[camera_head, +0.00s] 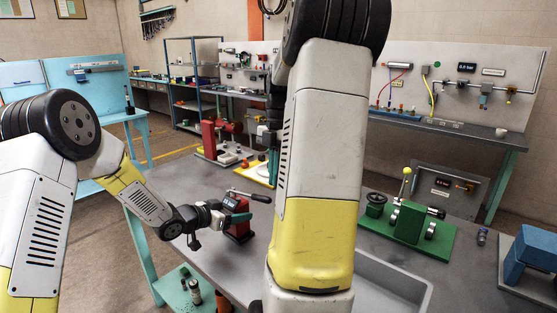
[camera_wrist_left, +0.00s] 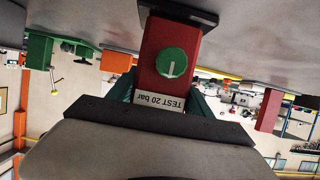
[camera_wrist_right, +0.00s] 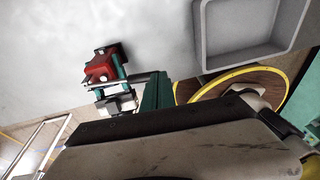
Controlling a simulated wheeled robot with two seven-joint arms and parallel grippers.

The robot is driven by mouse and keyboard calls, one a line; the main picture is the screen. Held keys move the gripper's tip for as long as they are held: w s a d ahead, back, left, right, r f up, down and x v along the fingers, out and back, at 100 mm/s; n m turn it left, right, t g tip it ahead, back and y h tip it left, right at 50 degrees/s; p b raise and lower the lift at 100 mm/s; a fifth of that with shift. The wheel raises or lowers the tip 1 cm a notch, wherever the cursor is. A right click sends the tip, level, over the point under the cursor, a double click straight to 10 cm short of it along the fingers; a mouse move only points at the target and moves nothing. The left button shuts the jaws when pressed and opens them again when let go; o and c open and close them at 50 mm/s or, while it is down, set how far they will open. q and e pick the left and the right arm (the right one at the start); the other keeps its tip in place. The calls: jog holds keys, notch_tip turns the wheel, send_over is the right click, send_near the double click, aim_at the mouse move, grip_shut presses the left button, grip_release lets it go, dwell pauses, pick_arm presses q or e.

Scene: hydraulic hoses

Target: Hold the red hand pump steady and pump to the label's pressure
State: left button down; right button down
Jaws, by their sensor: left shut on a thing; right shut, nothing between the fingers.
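The red hand pump (camera_head: 238,232) stands on the grey bench in the head view. Its lever (camera_head: 248,194) points right, with a dark grip at the end. My left gripper (camera_head: 236,217) is shut on the pump body. The left wrist view shows the pump (camera_wrist_left: 168,40) upside down, with a green knob (camera_wrist_left: 171,61) and a label (camera_wrist_left: 160,100) reading "TEST 20 bar". My right gripper (camera_head: 273,166) is shut and empty, near the lever's end in the picture. The right wrist view shows its fingers (camera_wrist_right: 157,92) beside the pump (camera_wrist_right: 101,66); I cannot tell whether they touch the lever.
A grey tray (camera_head: 395,285) is set at the bench's front right, partly behind my right arm. A green plate (camera_head: 440,240) with fittings lies to the right, and a blue block (camera_head: 530,255) beyond it. A red stand (camera_head: 208,138) is at the back left.

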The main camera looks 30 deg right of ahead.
jog(key=v, duration=0.2)
jog(key=s+v, duration=0.1)
jog(key=v, duration=0.2)
jog(key=shift+d, duration=0.15)
jog(key=shift+w+r, duration=0.1)
dwell(1.5)
jog(key=w+a+r+g, duration=0.1)
jog(key=w+a+r, duration=0.1)
jog(key=w+r, duration=0.3)
jog(key=shift+w+h, duration=0.3)
jog(key=shift+w, duration=0.3)
jog(key=x, duration=1.4)
jog(key=shift+s+r, duration=0.1)
jog(key=shift+s, duration=0.15)
